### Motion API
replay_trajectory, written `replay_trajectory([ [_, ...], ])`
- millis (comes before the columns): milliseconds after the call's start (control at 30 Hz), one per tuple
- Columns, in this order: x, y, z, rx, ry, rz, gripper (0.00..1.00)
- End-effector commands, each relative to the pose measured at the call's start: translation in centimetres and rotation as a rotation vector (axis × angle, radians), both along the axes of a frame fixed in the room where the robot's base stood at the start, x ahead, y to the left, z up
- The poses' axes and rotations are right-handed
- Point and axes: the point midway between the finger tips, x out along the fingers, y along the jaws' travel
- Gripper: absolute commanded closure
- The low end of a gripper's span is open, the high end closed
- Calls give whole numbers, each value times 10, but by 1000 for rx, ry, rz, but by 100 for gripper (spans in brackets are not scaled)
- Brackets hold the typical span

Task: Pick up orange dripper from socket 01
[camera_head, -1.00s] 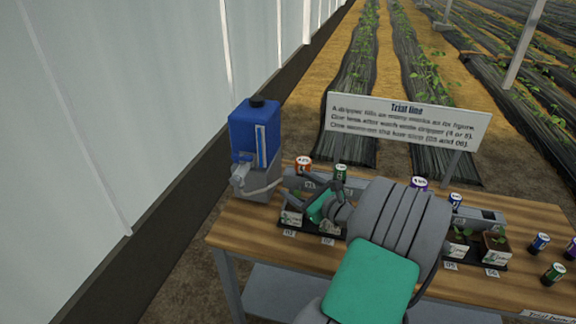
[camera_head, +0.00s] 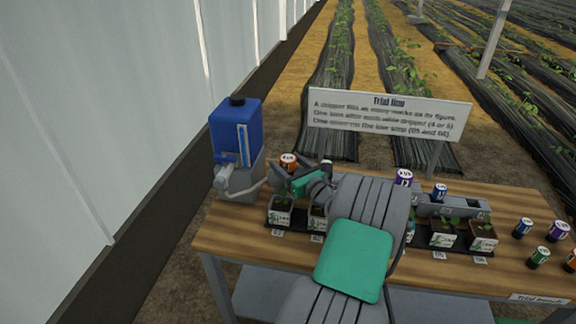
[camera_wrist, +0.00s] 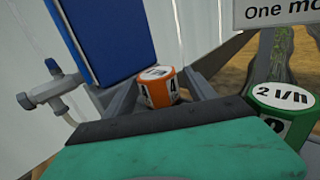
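The orange dripper (camera_head: 288,160), a short can shape with a white top, stands at the back left of the bench, beside the blue tank. In the wrist view the orange dripper (camera_wrist: 159,91) shows a figure 4 and stands upright between my two grey fingers. My gripper (camera_wrist: 158,88) is open, with one finger on each side of it; I cannot tell whether either finger touches it. In the head view my gripper (camera_head: 282,172) is just in front of the dripper and hides its lower part. The socket under it is hidden.
A green dripper (camera_wrist: 283,112) marked 2 l/h stands close to the right of my gripper. The blue tank (camera_head: 235,130) with its grey tap (camera_wrist: 50,88) is close on the left. A sign (camera_head: 388,115) stands behind.

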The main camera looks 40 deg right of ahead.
Motion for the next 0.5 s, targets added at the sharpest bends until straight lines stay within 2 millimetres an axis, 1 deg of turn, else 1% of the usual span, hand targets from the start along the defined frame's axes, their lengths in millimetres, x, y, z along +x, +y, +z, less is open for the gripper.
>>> replay_trajectory([
  [33, 0, 0, 0, 0, 0, 0, 41],
  [67, 0, 0, 0, 0, 0, 0, 43],
  [500, 0, 0, 0, -1, 0, 1, 79],
])
